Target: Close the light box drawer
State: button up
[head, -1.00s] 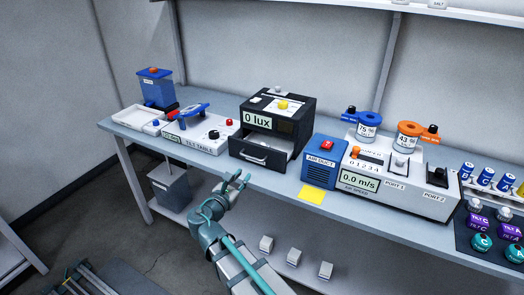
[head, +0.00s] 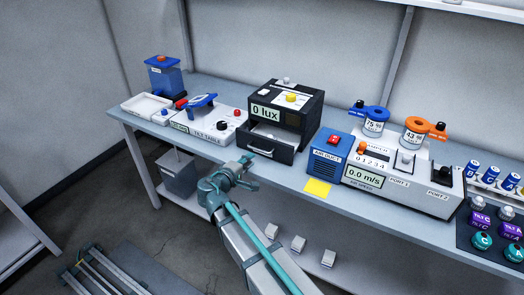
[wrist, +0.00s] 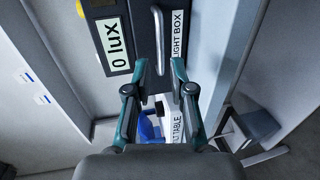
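The light box (head: 312,112) is a black box with a "0 lux" display and a yellow knob on top. Its drawer (head: 282,152) is pulled out at the front, with its inside partly visible. The drawer has a light bar handle (wrist: 157,38). My gripper (head: 248,163) is at the left front of the drawer, close to the handle. In the wrist view its two fingers (wrist: 160,70) are apart, with the handle's end showing between and beyond them. Nothing is held. I cannot tell whether a finger touches the handle.
The tilt table (head: 212,125) stands left of the light box. The blue air duct (head: 328,155) stands close on its right, with a yellow note (head: 317,187) in front. Several small white blocks (head: 299,243) sit on the lower shelf.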

aim_at(261, 150)
jog(key=p+x, duration=0.2)
jog(key=x, duration=0.7)
jog(key=shift+w+d+p, duration=0.2)
jog(key=shift+p, duration=0.1)
jog(key=shift+c, duration=0.2)
grip_shut()
